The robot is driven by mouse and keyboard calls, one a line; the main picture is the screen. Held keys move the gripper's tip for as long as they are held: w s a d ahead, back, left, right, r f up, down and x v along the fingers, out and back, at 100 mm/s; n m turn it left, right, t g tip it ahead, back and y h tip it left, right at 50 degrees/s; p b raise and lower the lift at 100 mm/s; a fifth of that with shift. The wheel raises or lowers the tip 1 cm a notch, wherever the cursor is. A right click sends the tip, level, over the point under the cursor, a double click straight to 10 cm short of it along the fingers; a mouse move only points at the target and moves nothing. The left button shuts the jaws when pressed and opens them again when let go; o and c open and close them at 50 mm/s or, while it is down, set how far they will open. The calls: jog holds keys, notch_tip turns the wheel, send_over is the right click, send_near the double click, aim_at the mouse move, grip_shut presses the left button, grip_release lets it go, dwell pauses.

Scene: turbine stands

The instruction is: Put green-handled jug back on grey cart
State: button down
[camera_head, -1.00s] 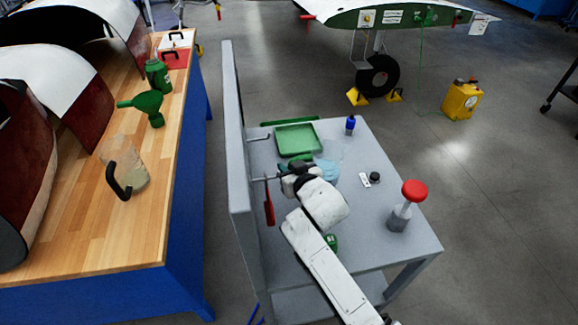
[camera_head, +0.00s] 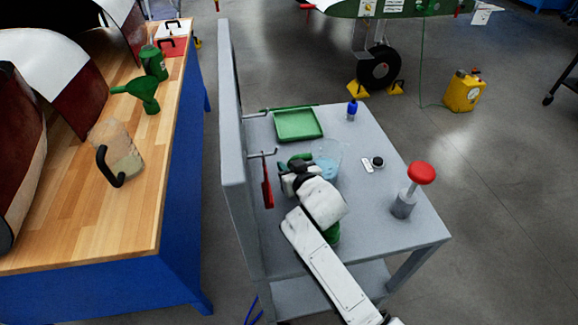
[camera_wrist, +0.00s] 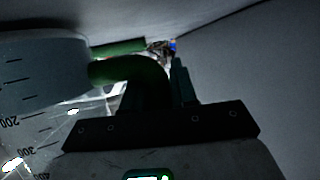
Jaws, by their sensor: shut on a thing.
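The green-handled jug (camera_head: 328,160) is clear and holds pale blue liquid. In the head view it is roughly upright over the grey cart's top (camera_head: 380,215), in front of the green tray. I cannot tell whether its base touches the cart. My gripper (camera_head: 290,174) is at the jug's left side, shut on its green handle (camera_head: 299,159). In the wrist view the handle (camera_wrist: 135,70) sits at the fingers, and the graduated jug wall (camera_wrist: 40,80) fills the left. My wrist partly hides the jug's lower part in the head view.
The cart also bears the green tray (camera_head: 298,125), a blue bottle (camera_head: 352,110), small items (camera_head: 372,164) and a red-topped plunger (camera_head: 420,173). An upright grey panel (camera_head: 236,140) with hooks and a red tool (camera_head: 267,185) stands left. A black-handled jug (camera_head: 120,155) is on the wooden bench.

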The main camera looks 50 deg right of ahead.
jog(key=shift+f, duration=0.35)
jog(key=c, duration=0.7)
grip_release()
jog(key=shift+o, duration=0.2)
jog(key=shift+p+v, duration=1.05)
jog(key=shift+v, duration=2.45)
